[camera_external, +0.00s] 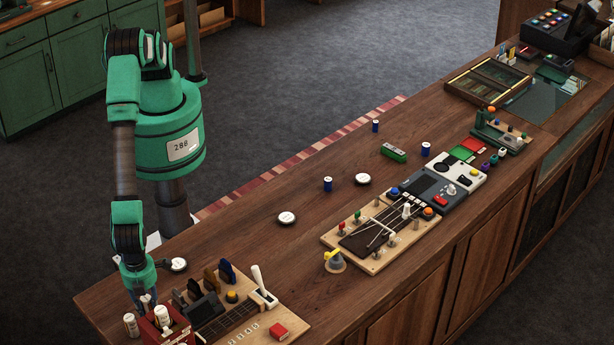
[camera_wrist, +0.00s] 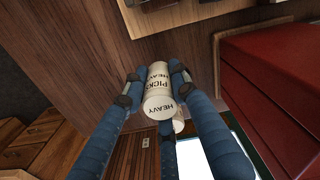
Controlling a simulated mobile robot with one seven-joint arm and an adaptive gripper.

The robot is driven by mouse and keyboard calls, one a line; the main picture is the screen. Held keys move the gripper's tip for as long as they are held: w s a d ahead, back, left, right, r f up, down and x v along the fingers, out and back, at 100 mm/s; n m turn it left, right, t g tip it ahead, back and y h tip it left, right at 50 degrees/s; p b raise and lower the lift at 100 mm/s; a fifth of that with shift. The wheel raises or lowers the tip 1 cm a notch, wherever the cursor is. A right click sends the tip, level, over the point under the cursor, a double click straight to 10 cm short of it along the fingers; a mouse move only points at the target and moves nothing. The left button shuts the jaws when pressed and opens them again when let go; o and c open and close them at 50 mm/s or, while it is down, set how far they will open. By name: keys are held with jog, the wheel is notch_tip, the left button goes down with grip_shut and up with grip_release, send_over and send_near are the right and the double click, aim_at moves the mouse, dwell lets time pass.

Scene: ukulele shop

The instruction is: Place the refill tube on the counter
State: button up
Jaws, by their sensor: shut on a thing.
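A cream refill tube (camera_wrist: 157,92) with dark lettering reading "PICKS" and "HEAVY" is between the blue fingers of my gripper (camera_wrist: 160,85) in the wrist view. The fingers are shut on its sides. Part of another pale cylinder (camera_wrist: 179,124) shows just beyond its end. In the external view my gripper (camera_external: 146,300) points down at the near left end of the wooden counter (camera_external: 240,255), beside a red box (camera_external: 172,330). Pale tubes stand there, and I cannot tell surely which is the held one.
Round white-topped discs (camera_external: 287,218) and blue cylinders (camera_external: 328,184) are scattered on the counter. The counter's middle left has bare wood.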

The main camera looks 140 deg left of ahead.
jog(key=shift+f+p, duration=0.45)
jog(key=shift+f, duration=1.1)
jog(key=shift+f, duration=0.15)
jog(key=o, duration=1.2)
jog(key=shift+c, duration=0.2)
notch_tip(320, 180, up, 12)
jog(key=shift+f+b, duration=0.1)
jog(key=shift+b, duration=1.1)
jog(key=shift+r, duration=0.25)
